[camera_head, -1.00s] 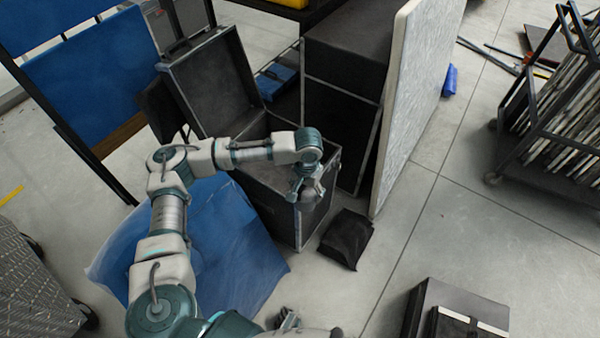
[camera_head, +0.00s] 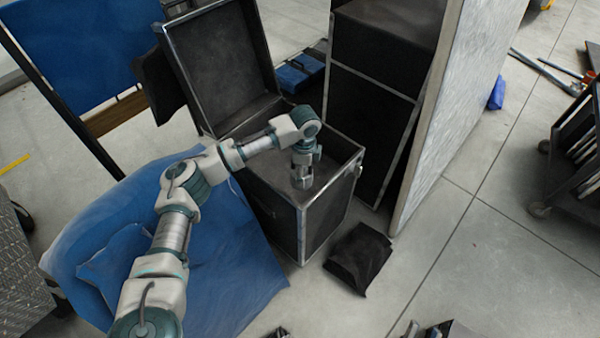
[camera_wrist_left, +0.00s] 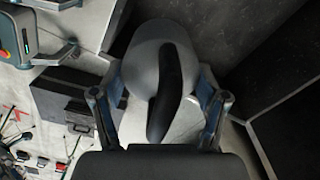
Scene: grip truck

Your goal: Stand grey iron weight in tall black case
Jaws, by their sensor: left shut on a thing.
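The tall black case (camera_head: 329,221) stands open on the floor with metal edges, its lid (camera_head: 219,68) raised at the back left. My left gripper (camera_head: 303,181) points down at the case's open top, within its rim. In the left wrist view it is shut on the grey iron weight (camera_wrist_left: 146,68), a rounded grey body with a dark curved handle, between its two fingers (camera_wrist_left: 160,108). In the head view I cannot clearly make out the weight below the gripper. My right gripper (camera_head: 411,328) barely shows at the bottom edge, cut off, so its fingers are unclear.
A black bag (camera_head: 360,258) lies at the case's foot. A second black case (camera_head: 372,130) and a pale upright panel (camera_head: 458,110) stand behind to the right. A blue sheet (camera_head: 225,265) lies under my left arm. Open floor (camera_head: 480,255) lies at the right.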

